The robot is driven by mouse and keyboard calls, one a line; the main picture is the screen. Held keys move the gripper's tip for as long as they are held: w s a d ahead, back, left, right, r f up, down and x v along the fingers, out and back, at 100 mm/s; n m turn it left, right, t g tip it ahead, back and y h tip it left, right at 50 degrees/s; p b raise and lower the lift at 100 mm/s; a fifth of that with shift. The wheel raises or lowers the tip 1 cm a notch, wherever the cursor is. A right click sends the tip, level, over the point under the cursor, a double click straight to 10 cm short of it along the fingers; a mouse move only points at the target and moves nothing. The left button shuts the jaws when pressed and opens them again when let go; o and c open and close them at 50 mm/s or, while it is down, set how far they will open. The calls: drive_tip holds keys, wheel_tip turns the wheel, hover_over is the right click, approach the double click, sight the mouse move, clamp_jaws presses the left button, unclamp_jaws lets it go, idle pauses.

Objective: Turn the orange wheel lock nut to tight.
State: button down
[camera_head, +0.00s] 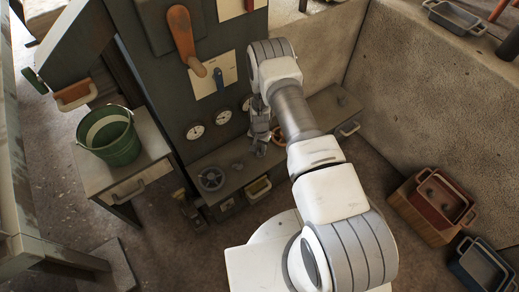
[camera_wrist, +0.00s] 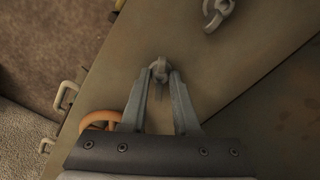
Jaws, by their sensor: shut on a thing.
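The orange wheel (camera_head: 279,136) stands on the low grey-green console, partly behind my arm. A piece of it shows in the wrist view (camera_wrist: 100,120), left of my gripper and partly covered by it. My gripper (camera_wrist: 160,75) points down at the console top beside the wheel. Its fingers are shut on a small grey winged nut (camera_wrist: 159,68), which I take for the orange wheel lock nut. The nut sits between the fingertips. Its marks for tight, if any, are not visible. In the head view my gripper (camera_head: 260,146) hides most of it.
A similar grey nut (camera_wrist: 217,10) lies farther up in the wrist view. A dark handwheel (camera_head: 211,179) stands left on the console (camera_head: 318,112). Gauges (camera_head: 195,132) and an orange lever (camera_head: 181,35) are on the panel behind. A green bucket (camera_head: 110,137) stands on a side table.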

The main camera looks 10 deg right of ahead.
sight(260, 151)
drive_tip(key=m, duration=0.6)
idle(0.6)
drive_tip(key=c, duration=0.7)
unclamp_jaws()
drive_tip(key=shift+o, duration=0.2)
wheel_tip(260, 151, up, 18)
drive_tip(key=p, duration=0.6)
drive_tip(key=shift+f, duration=0.25)
